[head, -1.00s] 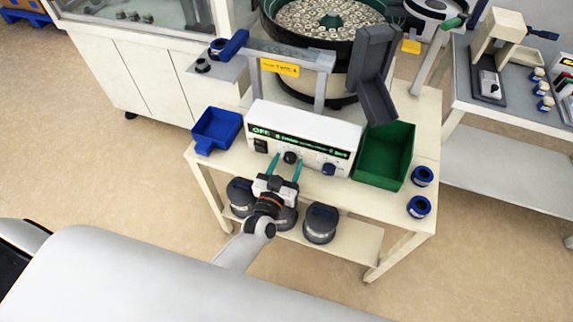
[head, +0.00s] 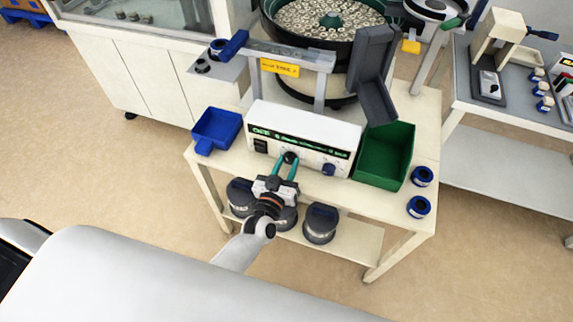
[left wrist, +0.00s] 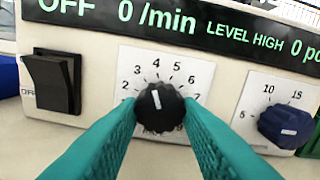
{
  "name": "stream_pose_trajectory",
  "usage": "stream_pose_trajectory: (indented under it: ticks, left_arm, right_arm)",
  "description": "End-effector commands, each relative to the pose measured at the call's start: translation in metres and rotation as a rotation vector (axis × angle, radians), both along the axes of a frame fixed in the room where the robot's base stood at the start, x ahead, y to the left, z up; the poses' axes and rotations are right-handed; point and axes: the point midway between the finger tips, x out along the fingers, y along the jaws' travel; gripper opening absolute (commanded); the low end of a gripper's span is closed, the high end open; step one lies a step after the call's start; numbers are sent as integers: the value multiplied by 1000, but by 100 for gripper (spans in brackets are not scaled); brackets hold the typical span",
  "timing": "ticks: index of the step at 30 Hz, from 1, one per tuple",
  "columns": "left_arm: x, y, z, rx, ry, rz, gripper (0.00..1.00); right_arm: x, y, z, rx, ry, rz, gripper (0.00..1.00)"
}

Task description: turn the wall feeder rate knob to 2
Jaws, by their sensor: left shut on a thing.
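The feeder's control box (head: 304,138) is white with a dark display strip. Its black rate knob (left wrist: 158,108) sits on a white dial plate, with numbers from 2 to 7 showing around it. The knob's white mark points up and slightly left, near 4. My left gripper (head: 289,160) has its teal fingers shut on the rate knob, one on each side, also seen in the left wrist view (left wrist: 160,112). The fingers hide the lower part of the dial. The display reads OFF and 0 /min. My right gripper is not in view.
A black rocker switch (left wrist: 53,82) is left of the dial and a blue knob (left wrist: 286,124) is right. A blue tray (head: 216,128) and a green bin (head: 385,155) flank the box. The bowl feeder (head: 322,40) stands behind. Dark-topped canisters (head: 320,222) stand on the lower shelf.

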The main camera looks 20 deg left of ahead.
Motion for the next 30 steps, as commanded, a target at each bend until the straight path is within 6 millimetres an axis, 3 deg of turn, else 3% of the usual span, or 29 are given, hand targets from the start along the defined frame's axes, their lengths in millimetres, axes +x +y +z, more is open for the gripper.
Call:
stream_pose_trajectory:
  ticks: [18,30]
  left_arm:
    - [0,-1,0,-558,18,-1,9]
    - [0,-1,1,-821,27,1,9]
  right_arm:
    - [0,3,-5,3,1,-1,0]
    - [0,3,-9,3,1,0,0]
